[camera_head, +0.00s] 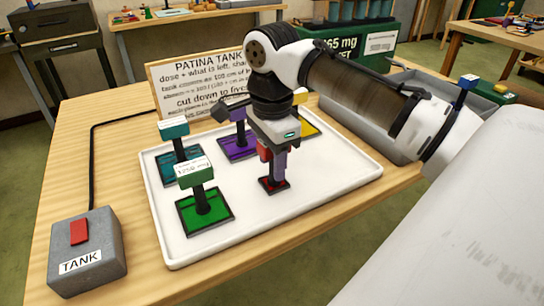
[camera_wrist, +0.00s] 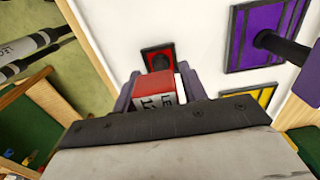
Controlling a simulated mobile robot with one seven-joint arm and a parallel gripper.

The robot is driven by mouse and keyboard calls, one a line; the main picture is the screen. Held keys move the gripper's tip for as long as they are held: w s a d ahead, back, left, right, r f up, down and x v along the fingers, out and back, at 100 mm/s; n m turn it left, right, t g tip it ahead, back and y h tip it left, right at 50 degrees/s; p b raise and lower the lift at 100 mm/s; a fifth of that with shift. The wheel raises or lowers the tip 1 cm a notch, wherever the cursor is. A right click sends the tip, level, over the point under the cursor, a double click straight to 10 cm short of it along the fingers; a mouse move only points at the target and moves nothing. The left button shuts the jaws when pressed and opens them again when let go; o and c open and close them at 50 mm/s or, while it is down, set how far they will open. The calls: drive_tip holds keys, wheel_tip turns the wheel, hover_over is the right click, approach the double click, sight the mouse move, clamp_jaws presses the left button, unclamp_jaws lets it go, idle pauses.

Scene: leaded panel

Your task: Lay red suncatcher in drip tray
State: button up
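The red suncatcher (camera_head: 273,185) has a small dark-framed red panel, a post and a red labelled top block (camera_wrist: 158,92). It is upright over the white drip tray (camera_head: 165,238), in the tray's front right part. I cannot tell whether its base rests on the tray or hangs just above it. My gripper (camera_head: 272,152) points down over it. In the wrist view its two purple fingers (camera_wrist: 158,90) are on either side of the red block and appear closed on it. The contact is partly hidden by the gripper body.
Green (camera_head: 203,212), teal (camera_head: 181,168), purple (camera_head: 238,146) and yellow (camera_head: 306,124) suncatchers stand on the tray. A grey TANK switch box (camera_head: 86,252) is at the front left. A sign (camera_head: 190,84) stands behind. A grey bin (camera_head: 400,84) is at the right. The tray's front right is bare.

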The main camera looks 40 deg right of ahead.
drive_tip(key=shift+o, duration=0.7)
wheel_tip(320, 180, up, 12)
drive_tip(key=shift+r, duration=0.25)
